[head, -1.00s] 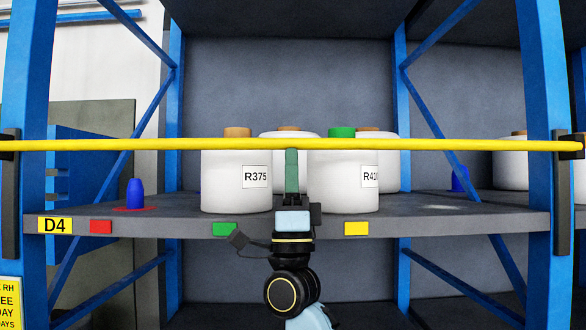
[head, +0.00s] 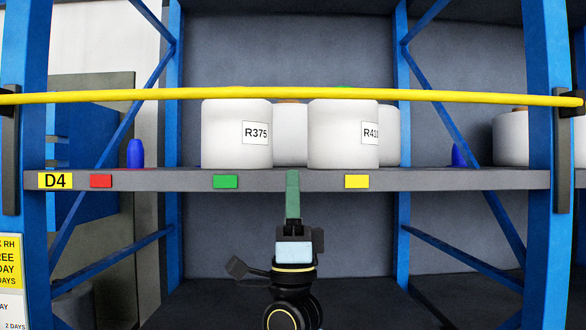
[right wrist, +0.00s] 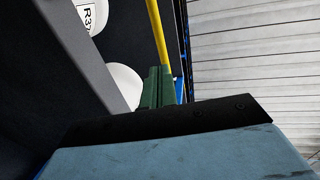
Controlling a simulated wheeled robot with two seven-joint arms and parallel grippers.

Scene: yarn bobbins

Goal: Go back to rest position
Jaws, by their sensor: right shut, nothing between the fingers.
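My right gripper (head: 293,175) is in the middle of the head view, with its green fingers pointing up in front of the shelf edge. The fingers are shut with nothing between them. In the right wrist view the green fingers (right wrist: 157,88) also look closed together. White bobbins labelled R375 (head: 222,135) and R41-something (head: 335,135) stand on the shelf behind and above the gripper, apart from it. My left gripper is not in view.
A yellow bar (head: 293,94) crosses the front of the rack above the shelf (head: 120,180). Blue uprights (head: 545,150) stand at both sides. More white bobbins (head: 290,140) stand behind. A blue cone (head: 135,153) stands at the left.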

